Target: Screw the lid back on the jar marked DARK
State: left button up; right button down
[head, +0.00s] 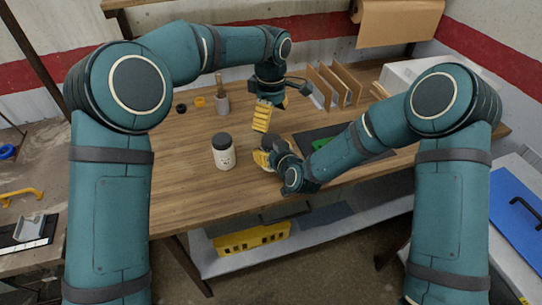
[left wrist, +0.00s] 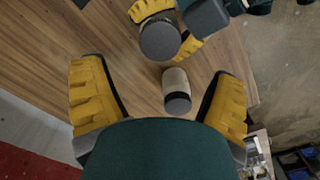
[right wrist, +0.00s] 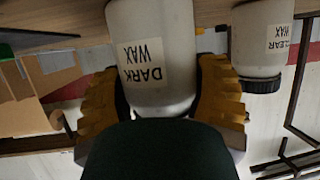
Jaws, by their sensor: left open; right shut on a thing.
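The jar marked DARK WAX (right wrist: 150,60) is white with a paper label. My right gripper (head: 268,157) is shut around its body; the yellow fingers flank the jar in the right wrist view (right wrist: 165,100). In the left wrist view a flat dark grey round top (left wrist: 160,40), looking like the lid, covers this jar. Whether it is screwed tight I cannot tell. My left gripper (head: 262,118) is open and empty, pointing down above and close to the held jar. Its fingers stand wide apart in its own wrist view (left wrist: 158,85).
The lidded CLEAR WAX jar (head: 224,153) stands on the workbench (head: 185,165), left of the held jar. A grey cup (head: 222,103) with a tool and small black and yellow round pieces (head: 199,101) are farther back. A dark mat (head: 375,152) lies at right.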

aim_at(271, 139)
pick_arm(q)
jog(key=shift+f, duration=4.05)
jog(key=c, duration=1.3)
jog(key=m, duration=1.3)
